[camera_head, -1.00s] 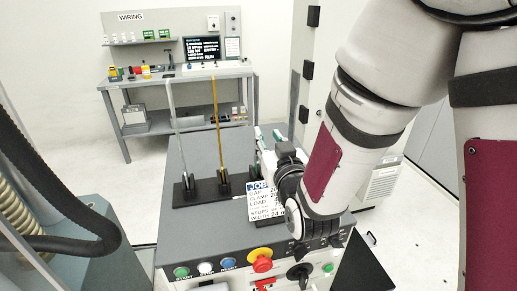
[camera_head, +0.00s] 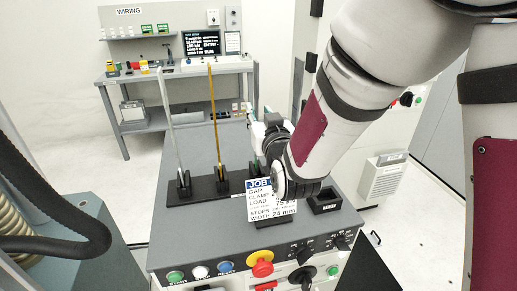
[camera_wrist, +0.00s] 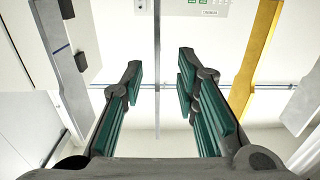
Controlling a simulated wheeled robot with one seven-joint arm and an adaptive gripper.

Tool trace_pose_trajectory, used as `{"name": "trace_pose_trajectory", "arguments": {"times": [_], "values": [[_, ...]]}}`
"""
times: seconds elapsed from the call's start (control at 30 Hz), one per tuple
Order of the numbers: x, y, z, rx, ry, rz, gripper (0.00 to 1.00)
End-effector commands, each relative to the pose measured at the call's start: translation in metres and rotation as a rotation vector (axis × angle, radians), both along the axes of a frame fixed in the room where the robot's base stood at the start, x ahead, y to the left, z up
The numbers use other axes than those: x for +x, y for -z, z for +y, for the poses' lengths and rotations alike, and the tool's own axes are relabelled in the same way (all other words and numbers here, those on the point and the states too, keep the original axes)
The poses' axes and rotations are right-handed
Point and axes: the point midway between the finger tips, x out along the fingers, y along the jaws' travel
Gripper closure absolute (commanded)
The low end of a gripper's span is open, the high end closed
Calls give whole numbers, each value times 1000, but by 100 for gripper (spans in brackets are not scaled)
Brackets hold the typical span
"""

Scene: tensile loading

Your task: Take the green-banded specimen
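My gripper (camera_head: 257,128) is above the right part of the bench, right of the upright specimens in the head view. In the wrist view my gripper (camera_wrist: 160,78) is open, its teal-padded fingers apart. A thin dark upright strip (camera_wrist: 157,40) shows between them; I cannot tell whether it is a specimen seen edge-on. A silver specimen (camera_head: 170,125) and a gold specimen (camera_head: 215,120) stand upright in a black rack (camera_head: 205,190). The gold specimen (camera_wrist: 256,50) shows right of the fingers in the wrist view. I cannot make out a green band; my gripper hides the rack's right side.
A job card (camera_head: 262,208) stands at the bench front, partly behind my wrist. A small black holder (camera_head: 325,201) is to its right. Buttons, including a red-and-yellow one (camera_head: 260,262), line the front panel. A wiring bench (camera_head: 180,75) is at the back.

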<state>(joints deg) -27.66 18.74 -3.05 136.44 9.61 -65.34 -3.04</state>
Motion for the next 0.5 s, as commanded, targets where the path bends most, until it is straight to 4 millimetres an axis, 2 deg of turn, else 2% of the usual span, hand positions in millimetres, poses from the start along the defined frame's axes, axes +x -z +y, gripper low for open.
{"name": "trace_pose_trajectory", "arguments": {"times": [0.3,0.5], "values": [[40,1,8,0,1,0,72],[49,1,11,0,0,0,72]]}}
